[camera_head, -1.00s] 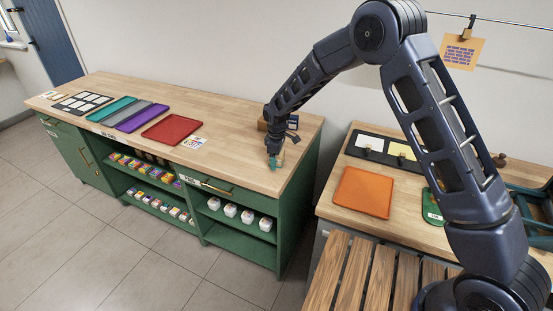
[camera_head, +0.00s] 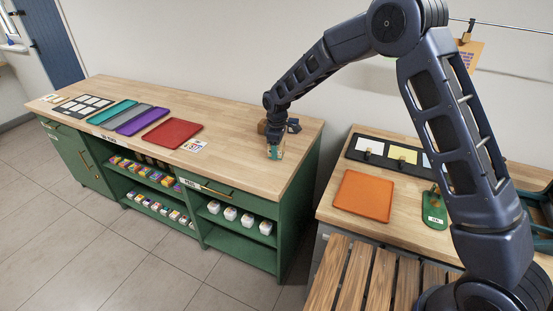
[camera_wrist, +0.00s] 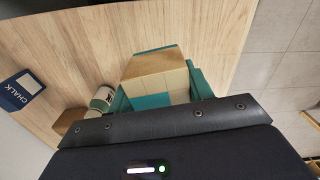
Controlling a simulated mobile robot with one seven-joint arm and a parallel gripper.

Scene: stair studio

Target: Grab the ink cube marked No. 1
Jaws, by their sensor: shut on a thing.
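My gripper (camera_head: 274,150) is low over the right end of the long wooden counter. In the wrist view its teal fingers (camera_wrist: 160,95) are shut on a light wooden cube (camera_wrist: 155,63) with teal bands. The fingers are on either side of it, and the dark palm hides its near part.
Beside the cube stand a white-and-green cylinder (camera_wrist: 102,98), a brown wooden block (camera_wrist: 69,120) and a dark blue chalk box (camera_wrist: 22,90). A red tray (camera_head: 172,134) lies further left on the counter. An orange tray (camera_head: 363,197) lies on the right table.

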